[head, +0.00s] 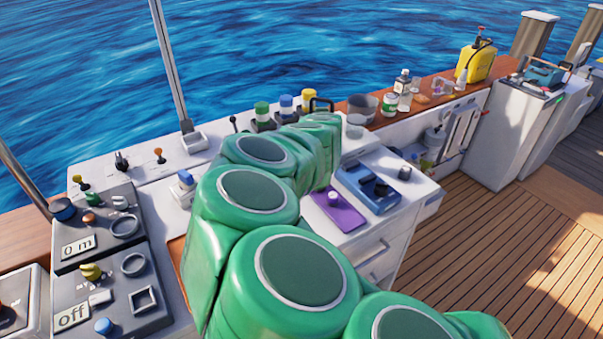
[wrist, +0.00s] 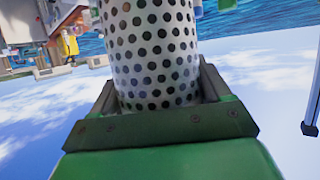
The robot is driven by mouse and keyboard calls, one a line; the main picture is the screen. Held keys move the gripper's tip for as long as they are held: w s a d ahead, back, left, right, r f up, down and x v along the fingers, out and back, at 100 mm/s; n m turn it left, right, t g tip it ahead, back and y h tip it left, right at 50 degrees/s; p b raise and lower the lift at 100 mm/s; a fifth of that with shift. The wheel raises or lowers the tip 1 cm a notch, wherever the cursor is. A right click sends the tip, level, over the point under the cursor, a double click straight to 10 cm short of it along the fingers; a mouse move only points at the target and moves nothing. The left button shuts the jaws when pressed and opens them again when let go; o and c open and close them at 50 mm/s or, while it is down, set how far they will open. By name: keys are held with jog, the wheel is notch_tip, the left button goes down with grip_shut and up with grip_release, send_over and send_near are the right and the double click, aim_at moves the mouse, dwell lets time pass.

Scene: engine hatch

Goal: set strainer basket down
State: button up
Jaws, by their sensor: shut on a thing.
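The strainer basket (wrist: 152,50) is a pale metal cylinder with rows of dark round holes. In the wrist view it stands between the jaws of my gripper (wrist: 158,90), which is shut on it. Its near end is hidden by the gripper's body, and its far end runs out of the top of the picture. In the head view my green arm reaches toward the back of the counter and covers my gripper. I cannot make out the basket for sure there.
A purple pad (head: 338,208) and a blue device (head: 368,188) lie on the white cabinet top right of my arm. A grey bowl (head: 363,106), bottles (head: 402,88) and a yellow canister (head: 475,62) stand along the wooden ledge. Switch panels (head: 95,225) are at left. The deck (head: 490,250) is clear.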

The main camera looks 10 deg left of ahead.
aim_at(331, 113)
jog(key=shift+w+d+r+m+h, duration=0.2)
jog(key=shift+d+r+m+h, duration=0.1)
jog(key=shift+d+m+h, duration=0.45)
jog(key=shift+d+r+m+h, duration=0.2)
jog(key=shift+m+h, duration=0.35)
jog(key=shift+h, duration=0.15)
jog(key=shift+d+r+m+h, duration=0.15)
jog(key=shift+r+m+h, duration=0.05)
jog(key=shift+m+h, duration=0.4)
jog(key=shift+s+d+r+m+h, duration=0.15)
jog(key=shift+d+r+m+h, duration=0.15)
jog(key=shift+m+h, duration=0.35)
jog(key=m+h, duration=0.1)
jog(key=s+r+g+h, duration=0.1)
jog(key=m+h, duration=0.1)
jog(key=shift+s+r+m+g, duration=0.25)
jog(key=shift+m+g, duration=0.05)
jog(key=shift+m, duration=0.05)
jog(key=shift+s+a+f+m+g+h, duration=1.5)
jog(key=shift+s+f+m+h, duration=0.7)
jog(key=shift+s+f, duration=0.55)
jog(key=shift+w+a+f, duration=0.85)
jog(key=shift+w+f, duration=1.25)
jog(key=shift+w+a+f, duration=0.8)
jog(key=shift+w+f, duration=1.25)
jog(key=shift+f, duration=0.1)
jog(key=shift+w+a+f, duration=0.85)
jog(key=shift+w+f, duration=1.25)
